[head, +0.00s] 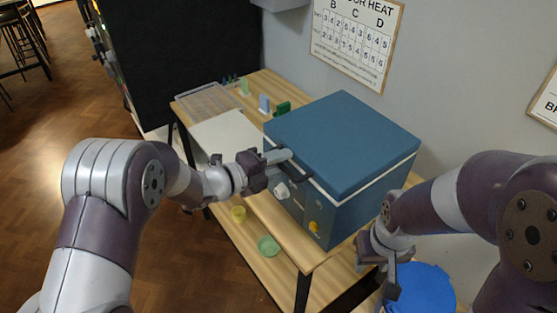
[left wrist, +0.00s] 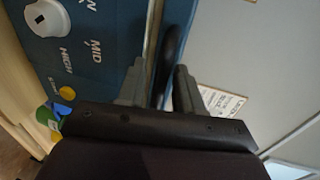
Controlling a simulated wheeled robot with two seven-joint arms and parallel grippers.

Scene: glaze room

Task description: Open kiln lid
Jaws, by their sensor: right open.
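The blue kiln (head: 330,195) stands on the wooden table with its lid (head: 345,140) down; a pale seam runs beneath the lid. A dark bar handle (head: 295,168) is on the lid's front edge. My left gripper (head: 281,156) is at this handle. In the left wrist view the dark handle (left wrist: 173,50) runs between the two grey fingers of my left gripper (left wrist: 160,85), with a gap visible beside it, so the fingers look open around it. My right gripper (head: 385,268) is open and empty, low at the kiln's right, above a blue round lid.
The kiln front has a white dial (head: 282,190) and a yellow button (head: 313,226). A wire rack (head: 207,102) and a pale board (head: 225,135) lie on the table's left. Yellow and green bowls (head: 268,246) sit on the lower shelf. A blue bucket (head: 425,290) stands at right.

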